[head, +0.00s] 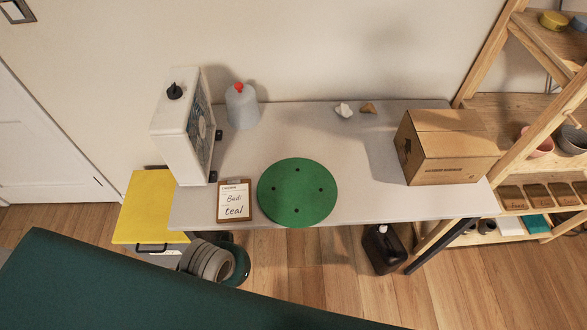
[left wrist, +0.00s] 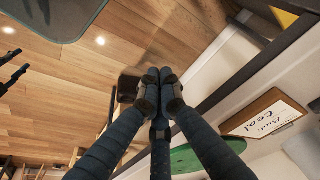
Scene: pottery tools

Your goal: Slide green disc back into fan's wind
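The green disc (head: 297,193), with several dark holes, lies flat at the table's front edge and slightly overhangs it. The white box fan (head: 178,130) stands upright at the table's left end, its grille facing right and a black knob on top. The disc is to the right and front of the fan, apart from it. In the left wrist view, my left gripper (left wrist: 158,80) has its fingertips together with nothing visible between them. The disc (left wrist: 210,157) shows there partly behind a finger.
A clipboard (head: 234,201) lies between fan and disc. A grey jug with a red cap (head: 241,108) stands behind. A cardboard box (head: 447,148) is at the right; small lumps (head: 344,110) lie at the back. The table right of the disc is clear. A shelf (head: 520,105) stands right.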

